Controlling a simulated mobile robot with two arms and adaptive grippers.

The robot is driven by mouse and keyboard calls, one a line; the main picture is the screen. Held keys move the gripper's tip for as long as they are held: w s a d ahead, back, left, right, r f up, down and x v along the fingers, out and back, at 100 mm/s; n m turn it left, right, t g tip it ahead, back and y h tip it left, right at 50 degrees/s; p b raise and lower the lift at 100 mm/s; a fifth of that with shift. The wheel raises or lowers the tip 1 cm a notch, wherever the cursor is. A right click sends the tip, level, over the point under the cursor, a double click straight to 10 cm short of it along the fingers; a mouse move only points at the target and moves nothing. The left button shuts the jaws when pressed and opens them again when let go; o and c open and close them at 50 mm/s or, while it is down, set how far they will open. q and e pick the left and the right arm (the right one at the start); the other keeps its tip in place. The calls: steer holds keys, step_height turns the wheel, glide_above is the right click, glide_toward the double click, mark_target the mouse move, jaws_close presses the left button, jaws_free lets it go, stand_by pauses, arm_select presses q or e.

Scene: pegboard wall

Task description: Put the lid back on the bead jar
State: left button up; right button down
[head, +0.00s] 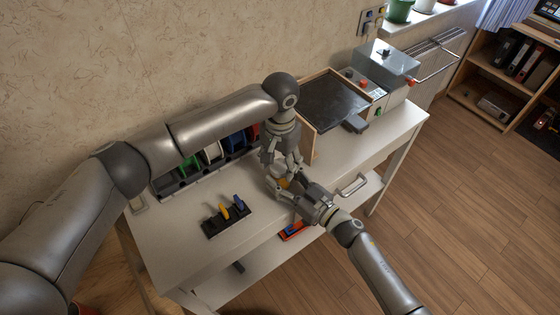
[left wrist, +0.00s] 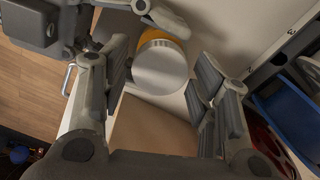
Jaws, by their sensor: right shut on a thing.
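A pale round lid (left wrist: 160,68) shows between my left fingers in the left wrist view, with a gap on both sides. A yellow-orange rim, which looks like the bead jar (left wrist: 178,32), shows behind it; I cannot tell whether the lid rests on it. My left gripper (left wrist: 160,88) is open around the lid; in the head view it points down over the table (head: 277,181). My right gripper (head: 291,186) comes in from the lower right, shut on the jar, whose yellow-orange bit (head: 284,183) peeks between the grippers. They hide most of both.
A black rack with coloured pegs (head: 228,215) stands at the table's front left. A row of coloured bins (head: 205,158) lines the wall behind my left arm. A dark-topped box (head: 335,100) and a grey machine (head: 386,65) stand to the right. The white tabletop (head: 170,240) has free room at front left.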

arm_select(q)
steer(key=shift+o, duration=0.6)
step_height(320, 180, up, 12)
arm_select(e)
steer(key=c, duration=0.5)
jaws_free()
steer(key=shift+c, duration=0.2)
steer(key=v, duration=1.2)
